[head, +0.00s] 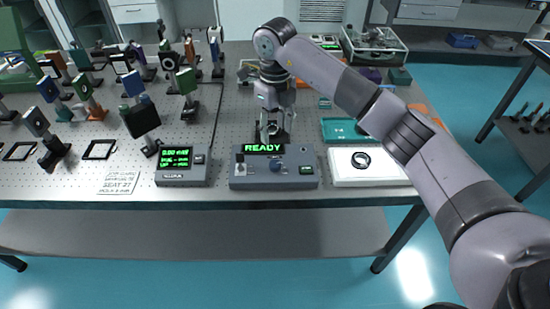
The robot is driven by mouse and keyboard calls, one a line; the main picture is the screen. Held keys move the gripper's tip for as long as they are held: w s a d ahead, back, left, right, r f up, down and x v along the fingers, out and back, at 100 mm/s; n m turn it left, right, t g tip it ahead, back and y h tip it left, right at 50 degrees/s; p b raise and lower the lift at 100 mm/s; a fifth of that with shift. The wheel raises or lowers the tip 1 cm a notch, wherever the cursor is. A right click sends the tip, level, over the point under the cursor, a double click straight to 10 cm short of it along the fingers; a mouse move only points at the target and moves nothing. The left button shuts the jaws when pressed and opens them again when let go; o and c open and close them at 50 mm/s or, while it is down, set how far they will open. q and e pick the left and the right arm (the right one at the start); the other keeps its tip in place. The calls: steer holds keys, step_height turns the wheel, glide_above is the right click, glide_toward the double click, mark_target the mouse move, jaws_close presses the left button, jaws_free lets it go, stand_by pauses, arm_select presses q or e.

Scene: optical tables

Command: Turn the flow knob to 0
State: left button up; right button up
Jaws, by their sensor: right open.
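A grey control box (273,180) with a green READY display (264,148) stands at the front edge of the perforated table. Its face carries a blue knob (275,168), a pale round knob or switch (241,169) at the left and a small green-lit panel (306,169) at the right. Labels are too small to read, so I cannot tell which control is the flow knob or its setting. My right gripper (272,132) points down just above and behind the box's back edge, open, apparently apart from the knobs. My left gripper is out of view.
A second grey meter (182,168) with green digits stands left of the box. A white tray (345,177) holding a black ring is close on the right, with a teal tray (335,130) behind it. Several optic mounts crowd the table's left side.

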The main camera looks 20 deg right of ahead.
mark_target(275, 163)
step_height(275, 163, down, 12)
steer(key=shift+f+p, duration=0.1)
steer(key=shift+p, duration=1.05)
jaws_close()
